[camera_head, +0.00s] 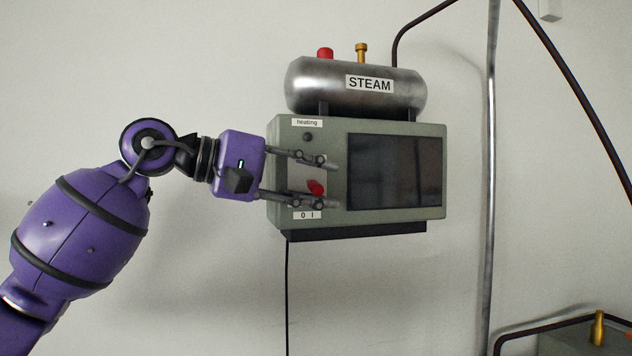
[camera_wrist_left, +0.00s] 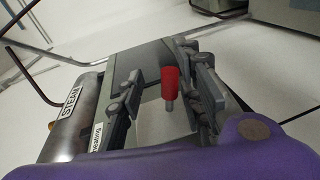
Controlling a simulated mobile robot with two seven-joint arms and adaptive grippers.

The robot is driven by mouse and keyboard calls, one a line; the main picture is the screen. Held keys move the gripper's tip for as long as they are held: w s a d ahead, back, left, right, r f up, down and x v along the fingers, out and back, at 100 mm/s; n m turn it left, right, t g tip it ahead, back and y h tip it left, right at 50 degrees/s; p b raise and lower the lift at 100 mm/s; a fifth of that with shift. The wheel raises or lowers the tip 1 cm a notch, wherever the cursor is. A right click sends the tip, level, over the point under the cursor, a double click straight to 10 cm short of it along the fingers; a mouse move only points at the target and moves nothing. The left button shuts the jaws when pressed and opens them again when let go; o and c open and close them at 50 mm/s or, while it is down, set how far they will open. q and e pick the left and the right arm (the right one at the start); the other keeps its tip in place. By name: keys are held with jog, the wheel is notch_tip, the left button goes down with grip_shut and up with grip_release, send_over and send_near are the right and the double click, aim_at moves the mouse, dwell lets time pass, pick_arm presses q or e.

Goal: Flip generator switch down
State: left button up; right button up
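The grey-green generator box (camera_head: 334,222) hangs on the wall, with a dark screen and a steel STEAM tank (camera_head: 310,85) on top. Its red switch (camera_head: 315,187) sits on a pale plate at the box's left front, above the "0 I" label (camera_head: 306,215). My left gripper (camera_head: 332,183) is open in front of the box, with one finger above the switch and one below. In the left wrist view the red switch (camera_wrist_left: 170,82) shows between the open fingers (camera_wrist_left: 165,85); I cannot tell whether either touches it. My right gripper is not in view.
A small dark knob or lamp (camera_head: 307,137) sits under the "heating" label (camera_head: 306,123). A vertical pipe (camera_head: 489,180) and dark hoses run at the right. Another box with a brass fitting (camera_head: 598,328) stands at the lower right. The wall below the generator is clear except for a cable.

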pick_arm(q)
jog(key=v, duration=1.2)
dwell(0.3)
